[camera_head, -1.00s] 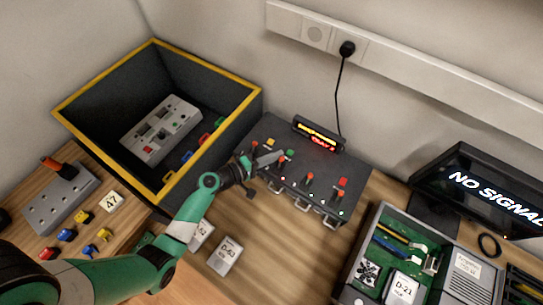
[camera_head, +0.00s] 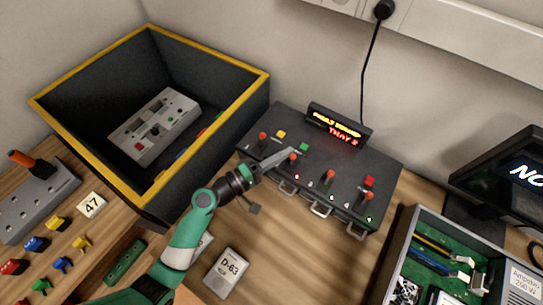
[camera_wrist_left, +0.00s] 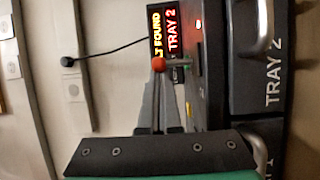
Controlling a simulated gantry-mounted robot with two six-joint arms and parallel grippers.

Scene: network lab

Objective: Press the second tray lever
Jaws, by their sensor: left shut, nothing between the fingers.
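A dark console (camera_head: 340,200) with a row of red-knobbed levers stands on the table. The second tray lever (camera_head: 294,156) has a red knob and stands second from the left. It also shows in the left wrist view (camera_wrist_left: 159,64), its shaft running right to the panel marked TRAY 2 (camera_wrist_left: 272,85). My left gripper (camera_head: 290,151) is shut and empty, its tips right by this lever's knob. In the left wrist view the tips (camera_wrist_left: 160,76) overlap the knob; I cannot tell whether they touch. The console's display (camera_head: 338,127) reads TRAY 2. My right gripper is not in view.
A black bin with a yellow rim (camera_head: 90,160) holds a grey device (camera_head: 155,125). Other levers (camera_head: 262,135) (camera_head: 330,174) stand either side. An open case (camera_head: 400,240) and a monitor (camera_head: 505,175) stand at right. A D-63 box (camera_head: 227,272) lies in front.

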